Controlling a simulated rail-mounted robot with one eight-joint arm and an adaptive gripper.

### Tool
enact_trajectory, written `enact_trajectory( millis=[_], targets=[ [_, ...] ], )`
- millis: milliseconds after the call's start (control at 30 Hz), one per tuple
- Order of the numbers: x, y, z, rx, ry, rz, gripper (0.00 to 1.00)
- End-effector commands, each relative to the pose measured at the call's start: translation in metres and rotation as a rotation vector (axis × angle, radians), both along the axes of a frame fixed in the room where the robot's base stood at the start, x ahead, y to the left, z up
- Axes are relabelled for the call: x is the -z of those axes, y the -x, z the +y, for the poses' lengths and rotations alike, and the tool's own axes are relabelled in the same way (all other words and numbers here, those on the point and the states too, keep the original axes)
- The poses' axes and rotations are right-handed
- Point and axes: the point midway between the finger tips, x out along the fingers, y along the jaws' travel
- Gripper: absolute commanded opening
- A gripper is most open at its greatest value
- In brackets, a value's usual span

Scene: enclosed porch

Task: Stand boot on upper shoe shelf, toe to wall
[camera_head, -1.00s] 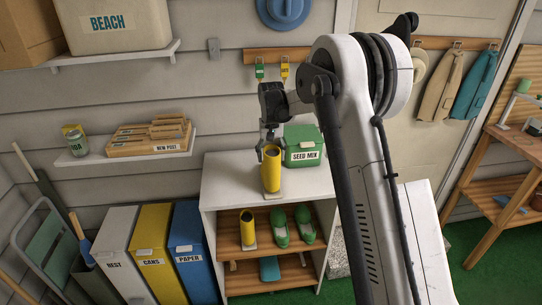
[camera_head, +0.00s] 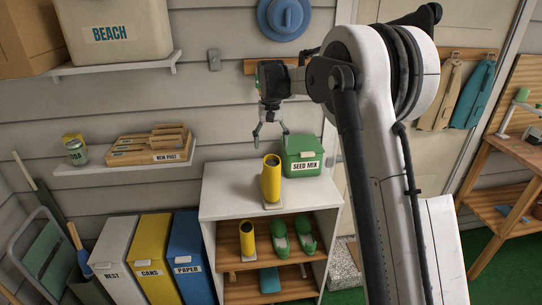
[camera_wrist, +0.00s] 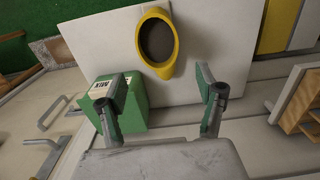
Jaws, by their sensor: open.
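A yellow boot (camera_head: 270,180) stands upright on the white top of the shoe cabinet (camera_head: 222,192). In the wrist view the boot (camera_wrist: 168,68) shows from above, its dark opening facing the camera, beyond my fingers and apart from them. My gripper (camera_head: 271,137) is open and empty, pointing down above the boot. A second yellow boot (camera_head: 247,238) stands on the cabinet's upper wooden shelf (camera_head: 230,262), at the left. Green shoes (camera_head: 279,236) stand to its right on that shelf. The toe direction of the top boot is hard to tell.
A green SEED MIX box (camera_head: 302,157) stands on the cabinet top, right of the boot, close to my gripper. A blue item (camera_head: 269,280) lies on the lower shelf. Bins (camera_head: 186,255) stand left of the cabinet. A wall shelf (camera_head: 100,168) holds a crate and a can.

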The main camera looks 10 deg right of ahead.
Motion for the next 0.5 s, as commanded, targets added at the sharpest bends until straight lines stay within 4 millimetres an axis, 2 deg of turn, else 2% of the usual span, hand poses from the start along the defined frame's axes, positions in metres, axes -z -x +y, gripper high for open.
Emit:
enact_trajectory(
  millis=[100,300,367,500],
  targets=[
    [-0.015,0.0,0.0,0.0,0.0,0.0,0.68],
    [-0.029,0.004,0.0,-0.001,0.0,-0.006,0.68],
    [-0.036,0.01,0.0,-0.002,0.001,-0.015,0.68],
    [-0.059,0.036,0.001,-0.009,0.001,-0.055,0.68]
  ],
)
